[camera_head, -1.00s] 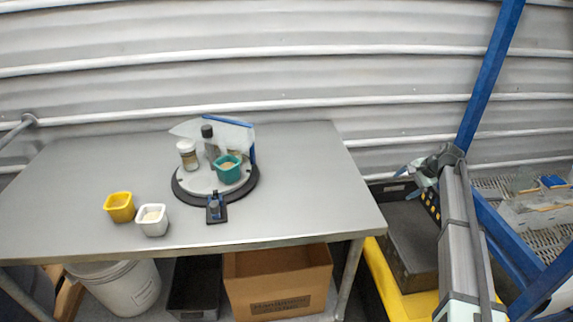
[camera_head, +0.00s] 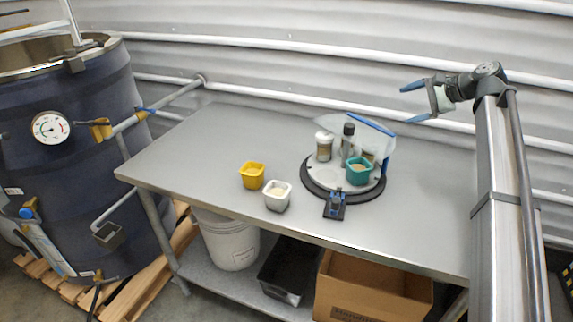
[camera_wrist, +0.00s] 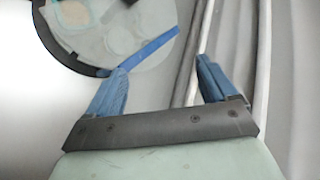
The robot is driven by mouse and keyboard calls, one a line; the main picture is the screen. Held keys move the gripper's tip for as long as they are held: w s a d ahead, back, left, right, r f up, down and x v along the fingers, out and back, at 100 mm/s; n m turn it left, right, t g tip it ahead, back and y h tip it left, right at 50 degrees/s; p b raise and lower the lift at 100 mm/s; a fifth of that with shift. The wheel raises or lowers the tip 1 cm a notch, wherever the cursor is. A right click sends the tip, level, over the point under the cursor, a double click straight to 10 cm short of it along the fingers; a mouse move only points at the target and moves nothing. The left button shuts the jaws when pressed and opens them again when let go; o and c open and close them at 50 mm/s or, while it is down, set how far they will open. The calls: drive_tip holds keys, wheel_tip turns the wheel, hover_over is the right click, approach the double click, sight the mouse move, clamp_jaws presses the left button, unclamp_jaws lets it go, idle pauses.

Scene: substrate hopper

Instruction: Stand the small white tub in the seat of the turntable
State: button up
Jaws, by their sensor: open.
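The small white tub (camera_head: 278,204) stands upright on the metal table, left of the turntable, with pale material inside. The turntable (camera_head: 312,187) is a round grey disc with a black rim. It carries a teal tub (camera_head: 358,177), a white-capped jar (camera_head: 324,152), a dark-capped bottle (camera_head: 348,140) and a clear upright panel with a blue edge. I cannot tell which spot is the seat. My gripper (camera_head: 403,104) is open and empty, raised right of the turntable and far from the white tub. In the wrist view its blue fingers (camera_wrist: 160,85) are apart, with the turntable (camera_wrist: 72,66) at upper left.
A yellow tub (camera_head: 252,170) stands close beside the white tub at its left. A small black-and-blue device (camera_head: 335,211) sits at the turntable's front edge. The table (camera_head: 190,150) is clear at left and right. A corrugated wall rises behind it.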

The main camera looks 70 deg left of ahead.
drive_tip(key=s+a+r+g+h, duration=0.1)
drive_tip(key=s+a, duration=0.1)
drive_tip(key=s, duration=0.3)
drive_tip(key=s+a+r, duration=0.2)
drive_tip(key=s+a, duration=0.1)
drive_tip(key=s, duration=0.2)
drive_tip(key=m+t+h, duration=0.6)
drive_tip(key=m+h, duration=0.3)
drive_tip(key=m, duration=0.1)
hover_over(277, 190)
drive_tip(key=s+d, duration=0.1)
drive_tip(key=d, duration=0.2)
wheel_tip(277, 190, down, 16)
drive_tip(key=shift+a+f, duration=0.1)
drive_tip(key=shift+f, duration=4.15)
drive_tip(key=c, duration=0.7)
